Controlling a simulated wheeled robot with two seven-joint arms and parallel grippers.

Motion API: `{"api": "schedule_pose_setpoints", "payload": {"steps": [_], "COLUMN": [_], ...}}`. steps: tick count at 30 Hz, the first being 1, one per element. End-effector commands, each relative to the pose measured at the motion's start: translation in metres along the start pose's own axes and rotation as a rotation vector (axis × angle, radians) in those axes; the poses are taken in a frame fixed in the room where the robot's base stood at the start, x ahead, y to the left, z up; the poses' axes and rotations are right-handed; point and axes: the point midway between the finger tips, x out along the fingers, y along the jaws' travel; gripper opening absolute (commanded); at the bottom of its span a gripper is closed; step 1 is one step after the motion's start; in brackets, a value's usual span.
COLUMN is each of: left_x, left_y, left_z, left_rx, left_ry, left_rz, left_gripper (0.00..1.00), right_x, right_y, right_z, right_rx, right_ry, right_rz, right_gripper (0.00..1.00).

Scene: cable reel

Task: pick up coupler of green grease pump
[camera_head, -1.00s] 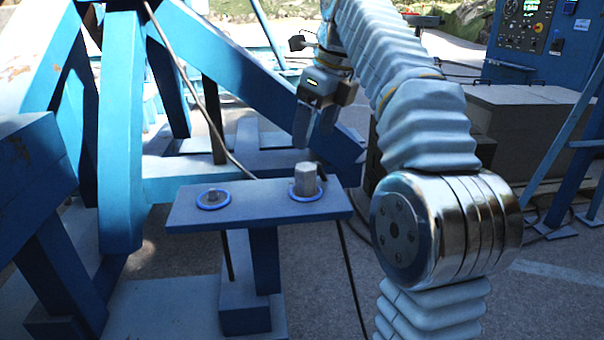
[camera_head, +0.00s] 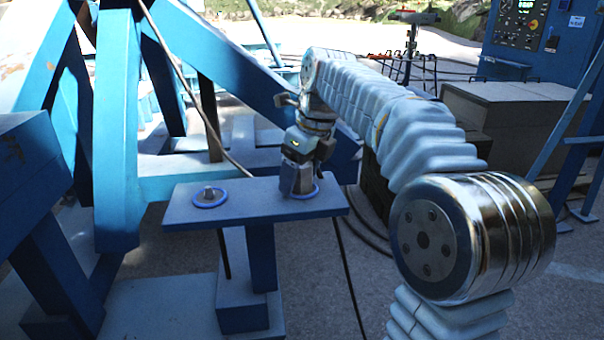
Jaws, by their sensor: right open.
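A short grey metal cylinder, likely the coupler (camera_head: 304,183), stands upright in the right blue ring (camera_head: 313,191) on a small blue shelf (camera_head: 250,205). My right gripper (camera_head: 296,180) points down over it with its jaws open. The fingers reach down beside the cylinder and hide much of it; I cannot tell whether they touch it. A shorter grey fitting (camera_head: 209,195) sits in the left blue ring on the same shelf. I see no green on either piece. My left gripper is not in view.
A large blue steel frame (camera_head: 118,130) rises at the left and behind the shelf. A dark cable (camera_head: 190,85) crosses in front of it. A grey box (camera_head: 520,120) and a blue control cabinet (camera_head: 525,30) stand at the right.

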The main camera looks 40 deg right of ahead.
Motion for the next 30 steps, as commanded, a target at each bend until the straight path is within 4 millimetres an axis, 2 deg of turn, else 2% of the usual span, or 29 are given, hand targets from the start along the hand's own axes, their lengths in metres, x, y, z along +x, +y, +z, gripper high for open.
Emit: {"api": "schedule_pose_setpoints", "payload": {"steps": [3,15,16,17,25,30], "left_x": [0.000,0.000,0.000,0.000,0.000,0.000], "left_y": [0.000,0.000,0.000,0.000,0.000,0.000], "left_z": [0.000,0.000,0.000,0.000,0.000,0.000], "left_rx": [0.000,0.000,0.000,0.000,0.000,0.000], "left_ry": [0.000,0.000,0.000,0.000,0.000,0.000], "left_rz": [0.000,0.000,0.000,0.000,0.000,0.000], "left_gripper": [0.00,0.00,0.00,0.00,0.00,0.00], "right_x": [0.000,-0.001,-0.001,-0.001,-0.004,-0.017], "right_y": [0.000,0.000,0.000,0.000,0.000,-0.001], "right_z": [0.000,0.000,0.000,0.000,0.001,0.005], "right_rx": [0.000,0.000,0.000,0.000,0.001,0.000], "right_ry": [0.000,0.000,0.000,0.000,0.000,-0.003], "right_rz": [0.000,0.000,0.000,0.000,-0.001,-0.002], "right_gripper": [0.73,0.13,0.13,0.07,0.07,0.07]}}
